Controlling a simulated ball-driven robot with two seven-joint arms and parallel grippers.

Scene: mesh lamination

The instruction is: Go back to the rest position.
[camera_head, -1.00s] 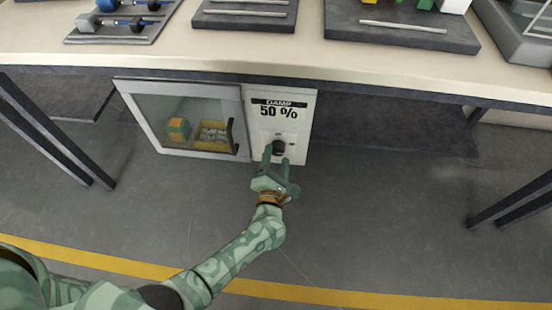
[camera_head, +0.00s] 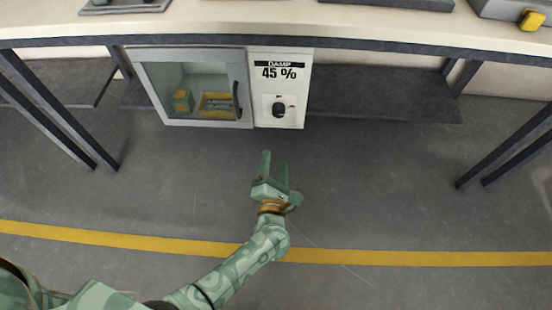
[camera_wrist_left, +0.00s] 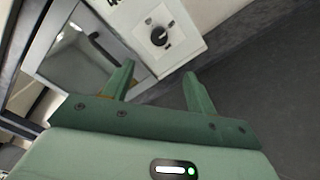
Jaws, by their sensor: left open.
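My left gripper (camera_head: 275,168) is open and empty, below and in front of the cabinet in the head view. Its two green fingers also show in the left wrist view (camera_wrist_left: 158,88), apart with nothing between them. The white control panel (camera_head: 293,88) reads "DAMP 45 %". Its black knob (camera_head: 279,108) is clear of the fingers, and it shows in the left wrist view (camera_wrist_left: 160,36) beyond them. My right gripper is not in view.
A glass-doored cabinet (camera_head: 190,85) holds an orange-green box (camera_head: 183,100) and a yellow tray (camera_head: 217,104). The table top (camera_head: 270,24) overhangs it. Dark table legs (camera_head: 62,115) stand at left and right. The floor around the gripper is clear, with a yellow line (camera_head: 400,257) across it.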

